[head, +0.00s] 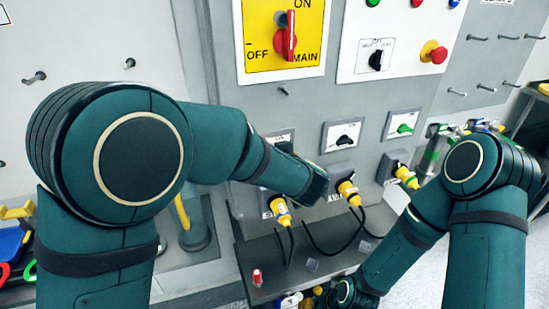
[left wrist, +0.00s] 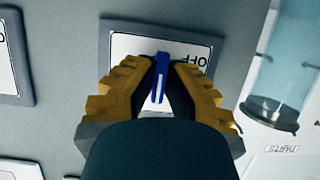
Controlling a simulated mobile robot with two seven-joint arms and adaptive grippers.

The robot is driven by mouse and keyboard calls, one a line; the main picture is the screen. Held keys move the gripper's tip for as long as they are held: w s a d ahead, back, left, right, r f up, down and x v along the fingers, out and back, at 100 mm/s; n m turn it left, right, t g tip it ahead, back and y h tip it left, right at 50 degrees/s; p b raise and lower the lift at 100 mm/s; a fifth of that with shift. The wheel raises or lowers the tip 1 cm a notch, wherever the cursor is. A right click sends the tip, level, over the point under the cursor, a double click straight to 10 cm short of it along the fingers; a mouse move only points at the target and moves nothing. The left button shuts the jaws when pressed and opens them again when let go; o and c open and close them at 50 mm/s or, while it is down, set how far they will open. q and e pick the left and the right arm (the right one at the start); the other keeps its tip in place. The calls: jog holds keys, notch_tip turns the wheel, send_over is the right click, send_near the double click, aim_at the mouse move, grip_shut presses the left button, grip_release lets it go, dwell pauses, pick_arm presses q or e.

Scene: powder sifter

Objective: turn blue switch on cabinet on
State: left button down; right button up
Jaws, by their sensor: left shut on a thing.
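The blue switch (left wrist: 160,78) is a narrow blue lever on a white plate with a dark grey frame (left wrist: 210,40) on the cabinet. The letters OFF show upside down on the plate in the left wrist view. My left gripper (left wrist: 162,80) has its yellow and black fingers closed on both sides of the lever. In the head view my left forearm covers most of that switch's plate (head: 284,137), and the left fingers cannot be made out. My right arm reaches low at the front right, and its fingers cannot be made out.
A black switch (head: 345,140) and a green switch (head: 404,128) sit to the right on the cabinet. Yellow plugs with cables (head: 347,190) stick out below. A red main switch (head: 285,42) and a red stop button (head: 433,52) are above. A clear cylinder (left wrist: 295,65) stands at right in the wrist view.

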dwell(0.4)
pick_arm(q)
jog(key=c, duration=1)
grip_release()
jog(key=shift+w, duration=0.1)
jog(key=v, duration=1.2)
jog(key=shift+r, duration=0.1)
